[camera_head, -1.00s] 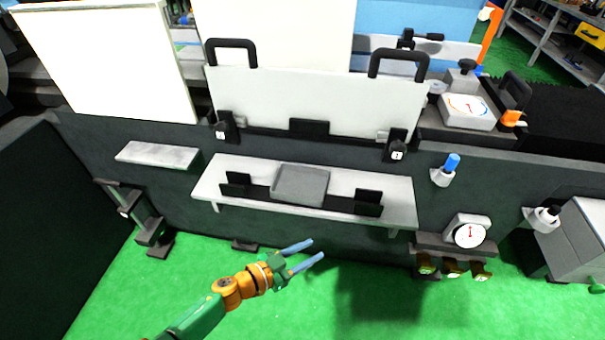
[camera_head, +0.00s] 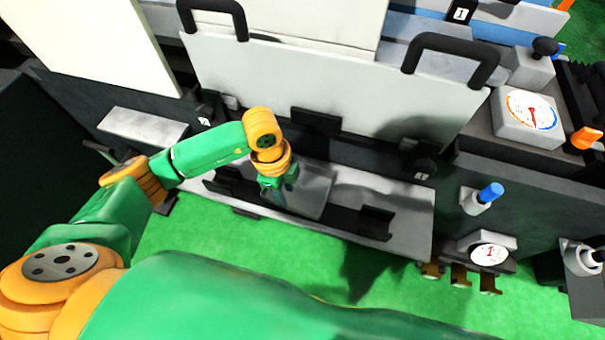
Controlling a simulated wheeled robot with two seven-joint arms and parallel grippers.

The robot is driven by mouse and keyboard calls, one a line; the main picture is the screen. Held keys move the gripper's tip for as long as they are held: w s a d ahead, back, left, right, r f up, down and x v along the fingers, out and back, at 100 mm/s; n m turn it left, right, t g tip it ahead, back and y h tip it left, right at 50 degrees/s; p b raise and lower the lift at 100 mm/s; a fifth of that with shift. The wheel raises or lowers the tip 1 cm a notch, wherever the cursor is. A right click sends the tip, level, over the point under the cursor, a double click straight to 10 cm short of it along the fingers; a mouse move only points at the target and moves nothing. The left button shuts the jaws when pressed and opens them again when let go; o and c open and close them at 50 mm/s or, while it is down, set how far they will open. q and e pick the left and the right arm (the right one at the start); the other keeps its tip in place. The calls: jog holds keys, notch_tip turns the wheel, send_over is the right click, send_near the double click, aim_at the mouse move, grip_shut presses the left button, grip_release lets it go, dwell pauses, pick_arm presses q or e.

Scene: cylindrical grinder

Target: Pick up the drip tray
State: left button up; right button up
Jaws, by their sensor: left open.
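The drip tray, which I take to be the grey square tray (camera_head: 315,190), lies on the light grey shelf (camera_head: 408,240) on the front of the machine, between black brackets. My right gripper is not in view.
A black bracket (camera_head: 375,222) stands on the shelf right of the tray. A large grey panel with black handles (camera_head: 452,58) rises behind. A blue-tipped knob (camera_head: 490,192) and a round gauge (camera_head: 490,254) are at the right. Green floor lies below the shelf.

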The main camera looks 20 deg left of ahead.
aim_at(290, 207)
pick_arm(q)
jog(key=f, duration=0.6)
jog(key=shift+s+d, duration=0.15)
jog(key=shift+d, duration=0.15)
jog(key=shift+f, duration=0.25)
grip_shut()
jog(key=shift+d, duration=0.1)
dwell(0.6)
